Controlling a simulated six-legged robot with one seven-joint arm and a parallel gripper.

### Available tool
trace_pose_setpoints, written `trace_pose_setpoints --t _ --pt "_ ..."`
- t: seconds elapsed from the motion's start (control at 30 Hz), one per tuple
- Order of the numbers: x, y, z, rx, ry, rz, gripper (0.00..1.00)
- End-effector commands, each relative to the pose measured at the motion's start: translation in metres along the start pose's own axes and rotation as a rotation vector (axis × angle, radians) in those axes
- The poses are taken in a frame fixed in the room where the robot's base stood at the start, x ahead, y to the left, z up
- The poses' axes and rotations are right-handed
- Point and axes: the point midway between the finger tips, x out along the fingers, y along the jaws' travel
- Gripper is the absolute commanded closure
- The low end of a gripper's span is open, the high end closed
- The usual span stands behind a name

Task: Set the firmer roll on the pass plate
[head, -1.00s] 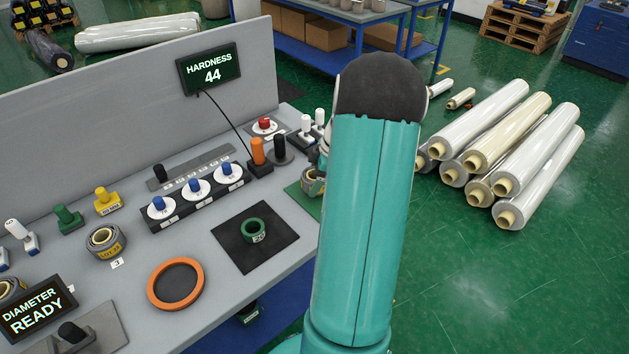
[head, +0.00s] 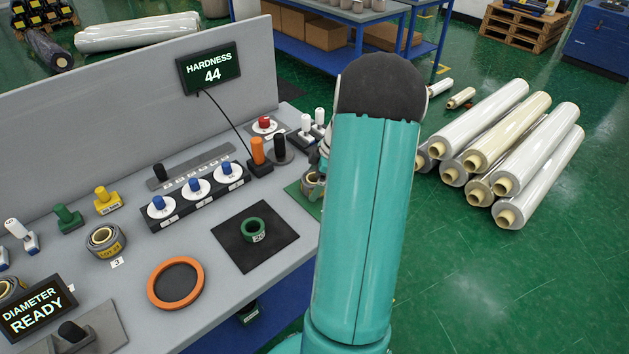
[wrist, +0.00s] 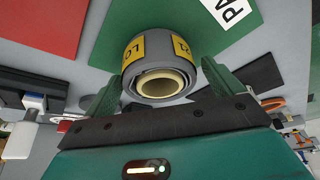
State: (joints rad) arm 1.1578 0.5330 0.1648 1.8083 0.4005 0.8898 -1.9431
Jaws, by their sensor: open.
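My gripper (wrist: 160,84) is open, with one green finger on each side of this roll. In the head view the roll (head: 312,184) shows at the right end of the bench, partly hidden by my arm, on the green plate (head: 292,191). A second grey roll (head: 103,240) with a yellow label stands by tag 3. Another roll (head: 10,290) is partly cut off at the left edge.
The hardness screen (head: 211,67) reads 44; the diameter screen (head: 37,311) reads READY. A green ring (head: 253,230) sits on a black mat (head: 230,254), near an orange ring (head: 151,290). Blue-knobbed pieces stand in a numbered rack (head: 172,218). A red plate (wrist: 45,25) shows in the wrist view.

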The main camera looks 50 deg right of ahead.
Motion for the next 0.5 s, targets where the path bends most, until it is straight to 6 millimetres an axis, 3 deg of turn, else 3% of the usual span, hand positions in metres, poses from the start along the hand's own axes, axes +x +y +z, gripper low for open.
trace_pose_setpoints --t 0.5 --pt "-0.101 0.001 0.001 0.000 -0.002 0.005 0.08"
